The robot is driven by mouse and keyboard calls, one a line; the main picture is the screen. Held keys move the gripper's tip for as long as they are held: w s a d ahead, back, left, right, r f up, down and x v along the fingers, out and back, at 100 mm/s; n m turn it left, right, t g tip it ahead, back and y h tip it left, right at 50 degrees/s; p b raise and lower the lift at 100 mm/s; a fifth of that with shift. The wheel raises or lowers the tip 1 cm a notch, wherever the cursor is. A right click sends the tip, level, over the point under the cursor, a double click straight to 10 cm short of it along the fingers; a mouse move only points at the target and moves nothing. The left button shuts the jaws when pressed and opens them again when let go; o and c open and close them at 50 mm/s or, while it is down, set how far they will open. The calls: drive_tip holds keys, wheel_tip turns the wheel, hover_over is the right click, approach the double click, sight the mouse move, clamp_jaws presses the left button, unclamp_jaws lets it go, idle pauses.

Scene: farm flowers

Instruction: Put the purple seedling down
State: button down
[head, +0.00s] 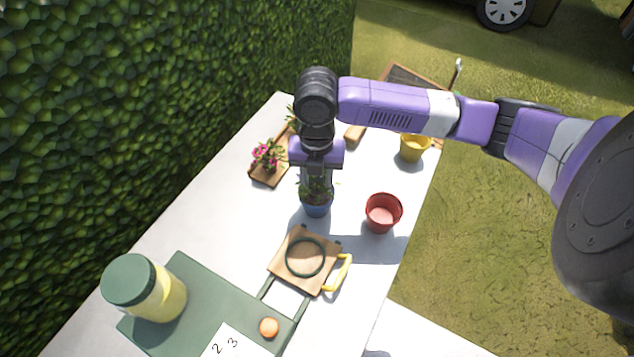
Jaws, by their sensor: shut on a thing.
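My gripper (317,182) points down over the white table, shut on a seedling in a small blue pot (317,210). I take this as the purple seedling. Its green and dark leaves (304,190) spread around the fingers, which partly hide the plant; its flower colour is hard to make out. The pot is upright. I cannot tell whether its base touches the table or hangs just above it.
A red pot (382,214) stands right of the seedling. A wooden board with a dark ring (304,258) and yellow handle lies in front. A pink-flowered plant (268,156) sits in a wooden tray at left. A yellow pot (413,148) is behind, a lidded jar (158,292) front left.

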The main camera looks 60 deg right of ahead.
sight(317, 179)
drive_tip(key=shift+f, duration=0.75)
drive_tip(key=shift+f, duration=0.1)
drive_tip(key=shift+f, duration=0.15)
drive_tip(key=c, duration=1.2)
unclamp_jaws()
wheel_tip(317, 179, up, 12)
drive_tip(key=shift+r+b, duration=0.25)
drive_tip(key=shift+b, duration=0.45)
